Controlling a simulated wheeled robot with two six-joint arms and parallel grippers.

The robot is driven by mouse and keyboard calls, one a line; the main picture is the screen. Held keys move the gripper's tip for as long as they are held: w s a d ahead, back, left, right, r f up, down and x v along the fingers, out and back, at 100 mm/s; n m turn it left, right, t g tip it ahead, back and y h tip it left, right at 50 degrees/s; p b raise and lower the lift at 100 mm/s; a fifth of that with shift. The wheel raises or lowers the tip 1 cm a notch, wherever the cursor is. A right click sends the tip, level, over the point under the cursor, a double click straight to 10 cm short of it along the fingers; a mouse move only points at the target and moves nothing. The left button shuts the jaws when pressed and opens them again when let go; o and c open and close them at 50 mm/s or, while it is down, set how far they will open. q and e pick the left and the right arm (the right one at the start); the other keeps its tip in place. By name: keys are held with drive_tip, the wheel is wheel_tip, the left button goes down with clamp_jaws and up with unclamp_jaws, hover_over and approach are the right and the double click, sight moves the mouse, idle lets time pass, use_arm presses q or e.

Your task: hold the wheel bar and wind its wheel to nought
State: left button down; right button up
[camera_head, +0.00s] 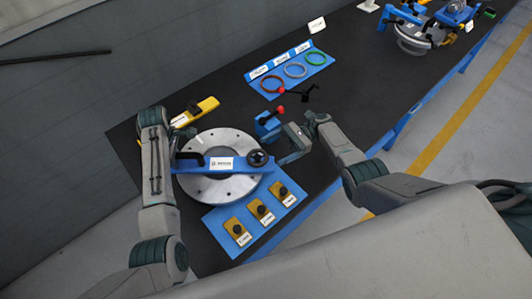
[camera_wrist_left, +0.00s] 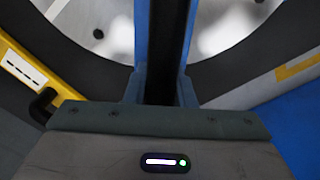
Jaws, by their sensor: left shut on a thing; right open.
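The wheel bar (camera_head: 194,163) is a blue bar with a white label, lying across a round silver flanged plate (camera_head: 215,187). Its black wheel (camera_head: 258,158) is at the bar's right end. My left gripper (camera_head: 180,160) is shut on the bar's left end. In the left wrist view the bar (camera_wrist_left: 165,40) runs up from between the jaws of the left gripper (camera_wrist_left: 163,88); the wheel does not show there. My right gripper (camera_head: 288,146) is open, right of the wheel and apart from it. The wheel's reading is too small to make out.
A blue block (camera_head: 268,124) with a red-knobbed lever stands close to my right gripper. A blue tray (camera_head: 222,219) with several yellow knobbed pieces lies in front. A yellow tool (camera_head: 207,105) lies behind the plate. A blue ring tray (camera_head: 290,84) is farther back. Bare black table (camera_head: 365,70) extends right.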

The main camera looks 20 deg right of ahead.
drive_tip(key=shift+v, duration=1)
idle(1.1)
use_arm(q)
drive_tip(key=c, duration=1.1)
unclamp_jaws()
drive_tip(key=shift+c, duration=0.2)
wheel_tip(320, 180, up, 12)
drive_tip(key=shift+f, duration=0.1)
